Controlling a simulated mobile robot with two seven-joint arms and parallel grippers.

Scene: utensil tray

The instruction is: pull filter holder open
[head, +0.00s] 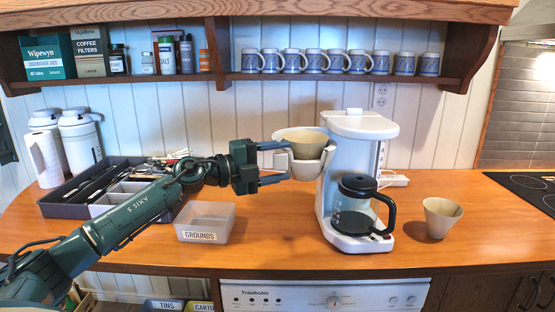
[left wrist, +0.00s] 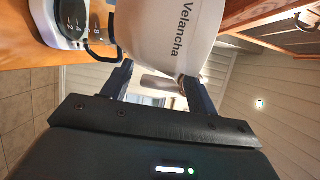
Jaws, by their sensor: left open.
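The white coffee maker (head: 360,126) stands on the wooden counter. Its white filter holder (head: 312,168) sticks out to the left of the body, with a tan paper filter (head: 303,146) in it. My left gripper (head: 281,163) is open at the holder's left side, its fingers pointing at it; whether they touch it is unclear. The left wrist view shows the open left gripper (left wrist: 157,88) in front of a white curved surface lettered "Velancha". The glass carafe (head: 354,208) with a black handle sits on the base. My right gripper is not in view.
A clear bin labelled GROUNDS (head: 206,222) stands under my left arm. A dark utensil tray (head: 72,206) is at the left. A tan paper cone (head: 440,217) stands right of the coffee maker. A shelf with mugs (head: 312,62) hangs above. Counter between bin and machine is clear.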

